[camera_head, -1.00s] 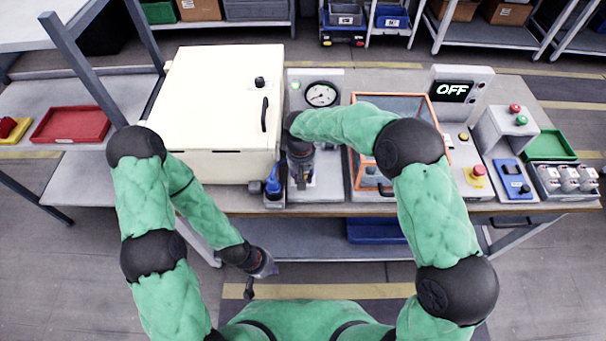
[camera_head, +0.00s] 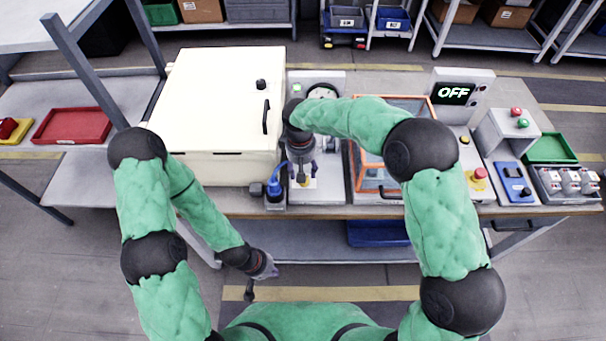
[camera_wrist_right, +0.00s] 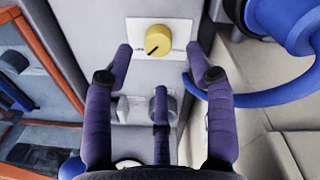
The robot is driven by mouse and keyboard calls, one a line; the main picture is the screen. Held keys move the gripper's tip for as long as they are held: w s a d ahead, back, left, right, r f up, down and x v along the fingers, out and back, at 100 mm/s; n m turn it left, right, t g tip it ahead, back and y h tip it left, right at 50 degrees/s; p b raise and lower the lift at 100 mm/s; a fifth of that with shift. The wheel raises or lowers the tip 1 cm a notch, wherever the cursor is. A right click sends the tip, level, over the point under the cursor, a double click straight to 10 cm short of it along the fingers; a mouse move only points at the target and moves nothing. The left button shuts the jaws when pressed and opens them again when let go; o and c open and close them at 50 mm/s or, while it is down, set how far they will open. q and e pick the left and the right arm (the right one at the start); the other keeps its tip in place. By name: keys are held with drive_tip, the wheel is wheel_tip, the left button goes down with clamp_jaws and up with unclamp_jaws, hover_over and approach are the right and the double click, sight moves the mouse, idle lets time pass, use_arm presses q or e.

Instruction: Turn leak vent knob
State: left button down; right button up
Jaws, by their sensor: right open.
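A round yellow knob (camera_wrist_right: 158,39) with a dark pointer line sits on a white plate on a grey panel in the right wrist view. The pointer is toward the lower left. In the head view, a small yellowish spot (camera_head: 301,178) that looks like this knob shows beneath my right gripper (camera_head: 302,168). In the wrist view, the purple fingers of my right gripper (camera_wrist_right: 159,48) are spread open, one tip on each side of the knob, with no visible grip on it. My left gripper (camera_head: 261,278) hangs low in front of the bench; its finger state is unclear.
A cream cabinet (camera_head: 215,105) stands left of the panel. A blue device (camera_head: 273,188) with a blue hose (camera_wrist_right: 262,97) is close beside the gripper. An orange-framed box (camera_head: 392,104) stands to the right. A display (camera_head: 454,93) reads OFF.

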wheel_tip(320, 180, up, 7)
drive_tip(key=shift+s+a+r, duration=0.15)
drive_tip(key=shift+a, duration=0.05)
idle(0.6)
